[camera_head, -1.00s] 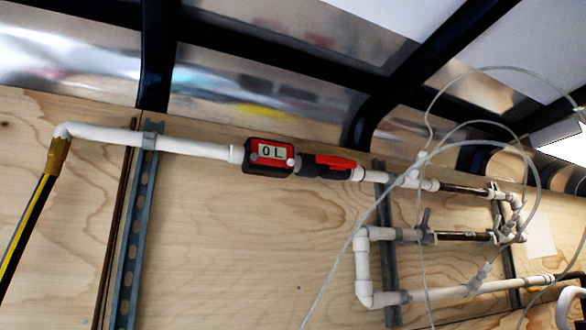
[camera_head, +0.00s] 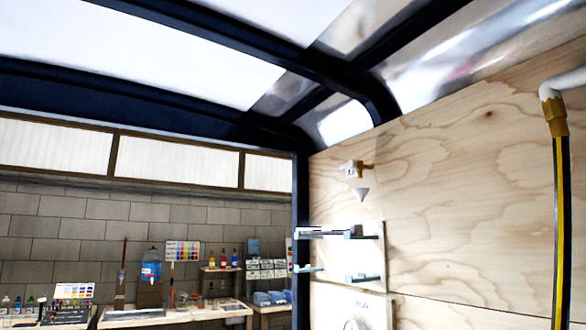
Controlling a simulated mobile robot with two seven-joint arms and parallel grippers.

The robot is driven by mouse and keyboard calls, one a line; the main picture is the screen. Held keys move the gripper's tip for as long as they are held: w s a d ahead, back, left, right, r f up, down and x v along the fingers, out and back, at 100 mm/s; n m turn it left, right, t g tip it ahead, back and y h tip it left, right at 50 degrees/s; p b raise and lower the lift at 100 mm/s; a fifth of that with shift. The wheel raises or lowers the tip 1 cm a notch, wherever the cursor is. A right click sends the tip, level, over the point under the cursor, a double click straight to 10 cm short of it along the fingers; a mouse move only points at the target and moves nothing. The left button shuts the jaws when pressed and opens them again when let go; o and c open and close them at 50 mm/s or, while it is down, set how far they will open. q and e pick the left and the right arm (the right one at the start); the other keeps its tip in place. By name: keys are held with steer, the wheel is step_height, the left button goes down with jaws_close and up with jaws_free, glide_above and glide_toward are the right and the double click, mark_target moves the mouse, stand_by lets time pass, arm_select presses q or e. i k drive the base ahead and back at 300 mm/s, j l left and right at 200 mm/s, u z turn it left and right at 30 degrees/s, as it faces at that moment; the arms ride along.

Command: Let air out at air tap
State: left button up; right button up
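A small white and brass tap-like fitting (camera_head: 355,168) is mounted on the plywood wall right of the opening. I cannot tell whether it is the air tap, or whether it is open or shut. A small pale cone (camera_head: 361,195) sits just below it. A black and yellow striped hose (camera_head: 560,220) hangs at the right edge, joined by a brass-coloured coupling (camera_head: 553,115) to a white pipe (camera_head: 567,84). Neither of my grippers is in view.
A pale panel with small blue-grey holders (camera_head: 364,279) is on the plywood wall (camera_head: 460,210). Left of a dark frame post (camera_head: 301,230) the trailer is open to a room with a block wall (camera_head: 60,230) and a cluttered workbench (camera_head: 170,317). A blue bottle (camera_head: 151,268) stands there.

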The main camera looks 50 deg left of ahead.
mark_target(350, 164)
steer(key=i+j+u, duration=0.1)
steer(key=j+u, duration=0.25)
steer(key=i+j+u, duration=0.1)
steer(key=u, duration=0.25)
steer(key=i+j+u, duration=0.15)
steer(key=u, duration=0.15)
steer(key=z, duration=0.5)
steer(key=j+z, duration=0.1)
steer(key=z, duration=0.35)
steer(key=j+z, duration=0.1)
steer(key=z, duration=0.4)
steer(key=j+z, duration=0.1)
steer(key=z, duration=0.4)
steer(key=j+z, duration=0.1)
steer(key=z, duration=0.35)
steer(key=j+z, duration=0.4)
steer(key=k+j+z, duration=0.2)
steer(key=z, duration=0.25)
steer(key=k+j+z, duration=0.15)
steer(key=j+z, duration=0.25)
steer(key=k+j+z, duration=0.2)
steer(key=z, duration=0.25)
